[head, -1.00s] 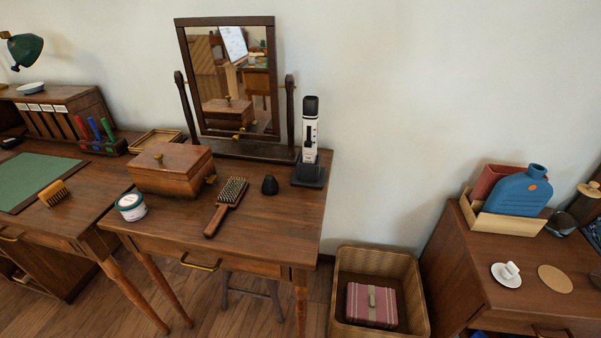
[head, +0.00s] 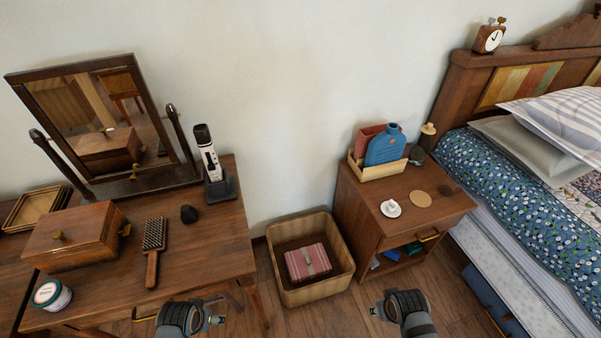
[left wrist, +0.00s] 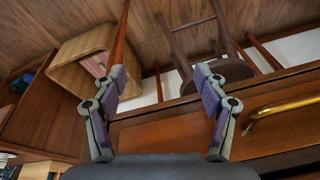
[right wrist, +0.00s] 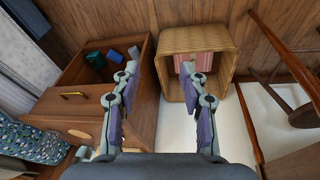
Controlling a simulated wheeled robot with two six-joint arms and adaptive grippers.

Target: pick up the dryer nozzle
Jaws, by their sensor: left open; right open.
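My left gripper (head: 216,320) is open and empty, low in front of the table's front edge and apart from the nozzle. It also shows in the left wrist view (left wrist: 160,78), facing the drawer front. My right gripper (head: 376,312) is open and empty, in front of the bedside cabinet. It also shows in the right wrist view (right wrist: 160,65). Neither wrist view shows the nozzle.
A wooden box (head: 75,237), a tilting mirror (head: 100,120) and a white jar (head: 50,294) crowd the table's left. A wicker basket (head: 335,285) stands on the floor between the table and the bedside cabinet (head: 360,205). A bed (head: 520,200) is at right.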

